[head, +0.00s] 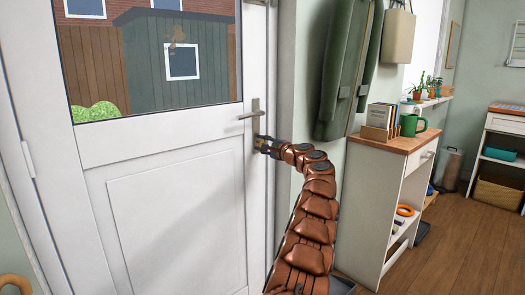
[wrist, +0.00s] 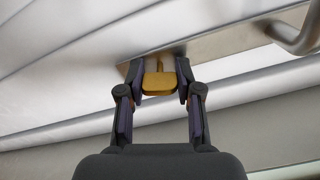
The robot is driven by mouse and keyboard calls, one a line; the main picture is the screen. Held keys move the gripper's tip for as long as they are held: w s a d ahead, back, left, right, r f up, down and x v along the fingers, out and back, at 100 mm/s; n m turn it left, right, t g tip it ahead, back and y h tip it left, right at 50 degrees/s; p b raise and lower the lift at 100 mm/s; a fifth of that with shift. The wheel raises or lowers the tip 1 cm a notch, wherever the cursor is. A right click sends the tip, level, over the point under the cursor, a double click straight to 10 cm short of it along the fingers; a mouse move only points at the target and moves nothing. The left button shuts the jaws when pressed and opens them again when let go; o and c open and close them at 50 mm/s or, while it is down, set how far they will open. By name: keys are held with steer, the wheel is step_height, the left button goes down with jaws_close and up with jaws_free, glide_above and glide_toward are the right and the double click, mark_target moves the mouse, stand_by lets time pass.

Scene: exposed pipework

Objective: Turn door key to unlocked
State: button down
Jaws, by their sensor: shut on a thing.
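The white door (head: 180,200) stands closed at the left of the head view, with a window in its upper half. Its metal lever handle (head: 250,113) sticks out to the left near the door's right edge. The handle also shows at the top right of the wrist view (wrist: 298,38). The brass-coloured key (wrist: 158,82) sits at the metal lock plate (wrist: 225,45) in the wrist view. My gripper (head: 262,145) is just below the handle, its fingers shut on the key's bow.
A wood-topped white cabinet (head: 395,145) with a green mug (head: 409,125) stands right of my arm. A green coat (head: 345,80) hangs on the wall above my arm. Wooden floor (head: 455,240) lies clear at the right.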

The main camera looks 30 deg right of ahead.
steer(key=shift+f+n+b, duration=0.1)
steer(key=shift+n+b, duration=0.8)
steer(key=shift+n, duration=0.8)
steer(key=shift+a, duration=0.1)
steer(key=c, duration=0.8)
jaws_free()
steer(key=shift+o, duration=0.2)
steer(key=s+d, duration=0.1)
steer(key=s, duration=1)
steer(key=shift+s+d, duration=0.4)
